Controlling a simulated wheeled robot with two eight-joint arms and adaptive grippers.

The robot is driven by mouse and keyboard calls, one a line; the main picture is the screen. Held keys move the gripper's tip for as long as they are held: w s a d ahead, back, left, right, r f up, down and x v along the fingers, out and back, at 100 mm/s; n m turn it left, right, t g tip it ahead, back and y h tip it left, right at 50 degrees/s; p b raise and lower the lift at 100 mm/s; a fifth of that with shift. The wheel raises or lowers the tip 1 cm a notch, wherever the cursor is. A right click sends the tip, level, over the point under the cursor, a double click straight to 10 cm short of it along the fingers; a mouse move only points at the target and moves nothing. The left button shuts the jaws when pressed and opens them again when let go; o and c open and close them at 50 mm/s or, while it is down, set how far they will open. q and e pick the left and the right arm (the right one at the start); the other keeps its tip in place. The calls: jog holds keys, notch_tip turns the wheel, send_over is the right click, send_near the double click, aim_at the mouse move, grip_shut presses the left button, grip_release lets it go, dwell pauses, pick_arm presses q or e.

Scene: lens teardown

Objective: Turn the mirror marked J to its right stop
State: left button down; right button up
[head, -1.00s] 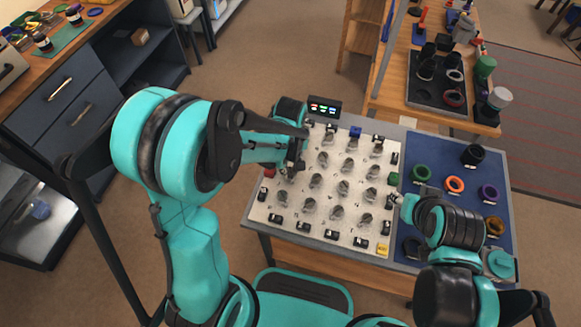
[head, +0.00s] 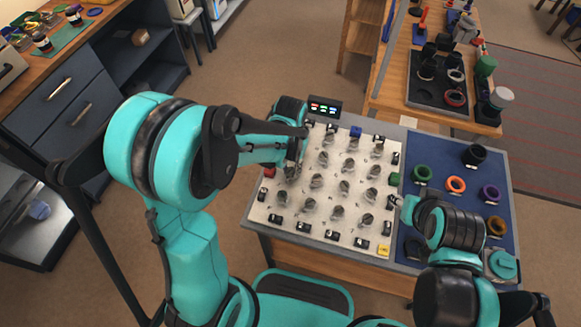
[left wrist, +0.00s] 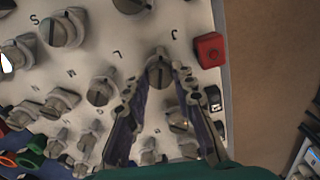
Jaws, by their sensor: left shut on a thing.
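The mirror marked J (left wrist: 158,74) is a round grey knob on the pale board, with its letter printed just above it in the left wrist view. A line across its top runs nearly up and down in that view. My left gripper (left wrist: 154,80) has one finger on each side of this mirror and is shut on it. In the head view my left gripper (head: 293,170) is at the board's left side and mostly hides the mirror. My right gripper (head: 397,202) is by the board's right edge, away from mirror J; its fingers are too small to read.
Several other grey mirrors stand in rows on the board (head: 262,212). A red block (left wrist: 209,50) sits close to mirror J. A small display box (head: 324,107) stands behind the board. A blue mat (head: 463,215) with coloured rings lies to the right.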

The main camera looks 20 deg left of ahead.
aim_at(290, 170)
pick_arm(q)
jog(key=shift+m, duration=2.2)
jog(key=c, duration=1.3)
grip_release()
jog(key=shift+o, duration=0.2)
notch_tip(290, 170, up, 12)
